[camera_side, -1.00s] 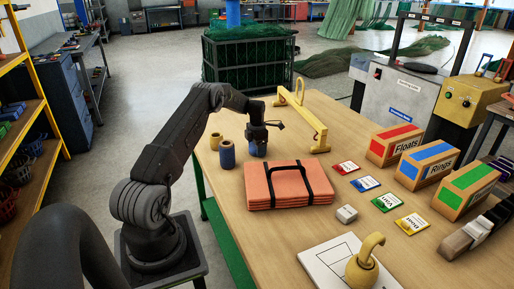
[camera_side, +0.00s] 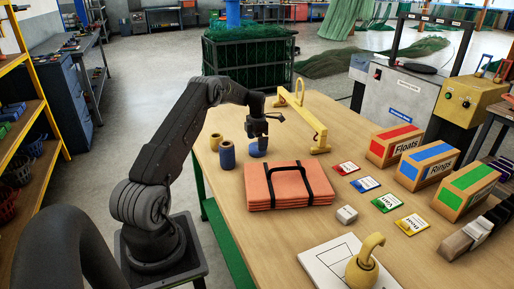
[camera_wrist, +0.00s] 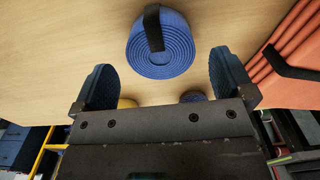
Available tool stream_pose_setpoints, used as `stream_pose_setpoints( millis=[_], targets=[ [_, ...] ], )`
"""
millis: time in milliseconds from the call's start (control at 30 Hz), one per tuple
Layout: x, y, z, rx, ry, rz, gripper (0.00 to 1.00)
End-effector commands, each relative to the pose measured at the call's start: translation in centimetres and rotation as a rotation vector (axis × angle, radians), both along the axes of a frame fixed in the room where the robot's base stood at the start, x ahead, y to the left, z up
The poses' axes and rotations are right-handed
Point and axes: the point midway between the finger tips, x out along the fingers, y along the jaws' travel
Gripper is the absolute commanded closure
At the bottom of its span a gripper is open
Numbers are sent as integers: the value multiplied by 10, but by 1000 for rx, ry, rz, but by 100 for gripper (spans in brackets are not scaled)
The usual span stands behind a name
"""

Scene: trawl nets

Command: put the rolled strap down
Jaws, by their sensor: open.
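The rolled strap is a blue coil with a black band (camera_wrist: 175,47). It lies on the wooden table, and it also shows in the side view (camera_side: 258,150) just below my gripper. My gripper (camera_side: 263,137) is open and empty, above the strap. In the wrist view its two dark fingertips (camera_wrist: 163,80) stand wide apart with the coil beyond them, not between them.
A dark blue spool (camera_side: 227,156) and a yellow spool (camera_side: 216,142) stand left of the strap. A folded orange bundle with black straps (camera_side: 275,188) lies in front. A yellow bar frame (camera_side: 309,123) lies right. Labelled boxes (camera_side: 396,142) line the far right.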

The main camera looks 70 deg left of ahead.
Motion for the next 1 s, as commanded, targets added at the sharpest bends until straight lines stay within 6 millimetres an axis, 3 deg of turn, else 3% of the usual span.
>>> stream_pose_setpoints(
  millis=[233, 567, 667, 767, 867, 1000],
  targets=[
    [0, 0, 54, 2, -2, 0, 0],
    [3, -6, 92, 6, -5, -37, 0],
    [13, -30, 118, 24, -20, -172, 0],
    [23, -74, 157, 58, -43, -413, 0],
    [24, -130, 199, 102, -65, -709, 0],
    [9, -209, 246, 173, -88, -1127, 0]
  ],
)
